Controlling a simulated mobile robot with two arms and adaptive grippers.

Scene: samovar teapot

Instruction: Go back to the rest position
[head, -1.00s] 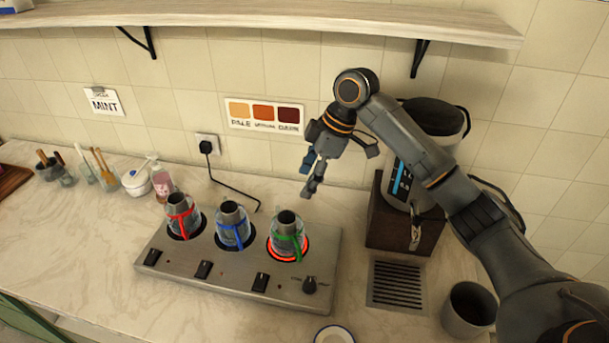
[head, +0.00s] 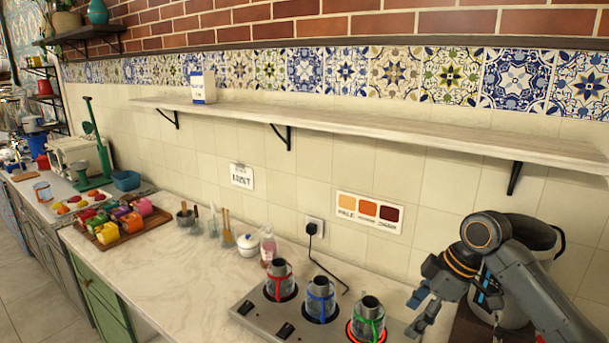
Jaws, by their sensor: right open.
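My right gripper (head: 418,311) is open and empty. It hangs above the counter at the lower right, to the right of the glass pot with the green band (head: 368,318). A pot with a blue band (head: 320,299) and a pot with a red band (head: 280,281) stand to its left. All three sit on the steel hot plate (head: 252,312), and the ring under the green-banded pot glows red. My right arm partly hides the samovar (head: 533,233) behind it. My left gripper is not in view.
A long shelf (head: 380,125) runs along the wall above. A white sugar pot (head: 248,245), a pink bottle (head: 268,246) and a tray of colourful boxes (head: 108,236) stand to the left. The counter's front left (head: 150,270) is clear.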

